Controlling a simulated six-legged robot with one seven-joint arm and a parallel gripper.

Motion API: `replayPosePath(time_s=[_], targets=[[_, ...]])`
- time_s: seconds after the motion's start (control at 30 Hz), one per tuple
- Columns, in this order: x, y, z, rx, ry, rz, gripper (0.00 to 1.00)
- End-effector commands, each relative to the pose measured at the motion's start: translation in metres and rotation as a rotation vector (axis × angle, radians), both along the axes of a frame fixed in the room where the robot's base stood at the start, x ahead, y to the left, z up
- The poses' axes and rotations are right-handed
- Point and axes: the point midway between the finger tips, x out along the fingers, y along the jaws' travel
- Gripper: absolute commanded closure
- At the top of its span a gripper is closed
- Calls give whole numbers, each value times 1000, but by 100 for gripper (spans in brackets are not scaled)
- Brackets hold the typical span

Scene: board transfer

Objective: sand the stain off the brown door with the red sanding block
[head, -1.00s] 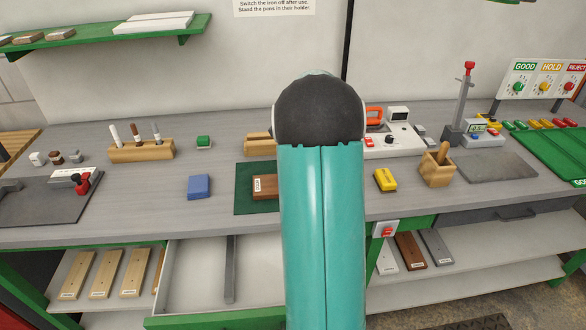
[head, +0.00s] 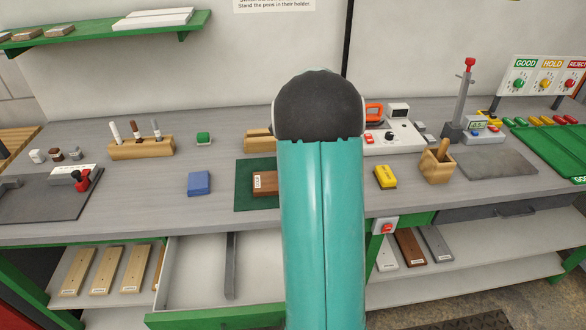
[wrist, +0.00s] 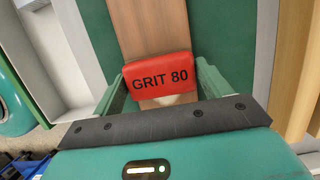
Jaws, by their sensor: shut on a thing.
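The red sanding block (wrist: 161,76), marked GRIT 80, is between the fingers of my gripper (wrist: 162,88) in the wrist view, and they are shut on it. The brown door (wrist: 150,28) lies under the block on a green mat (wrist: 215,28). A pale patch (wrist: 172,100) shows on the door just below the block's edge. I cannot tell whether the block touches the door. In the head view, the left end of the door (head: 265,183) shows on the mat (head: 243,200); my arm hides the rest, the block and my gripper.
A blue block (head: 199,184) lies left of the mat and a yellow block (head: 385,177) right of it. A wooden holder (head: 437,168) stands farther right. An open drawer (head: 200,275) is below the bench front.

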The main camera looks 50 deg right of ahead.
Motion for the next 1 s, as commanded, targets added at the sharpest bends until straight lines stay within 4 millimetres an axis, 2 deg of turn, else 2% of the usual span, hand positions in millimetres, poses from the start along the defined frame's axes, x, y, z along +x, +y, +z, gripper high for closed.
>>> replayPosePath(time_s=[0.57,1.0], targets=[[-1,-1,-4,0,0,0,42],[-13,-15,-7,0,3,-2,42]])
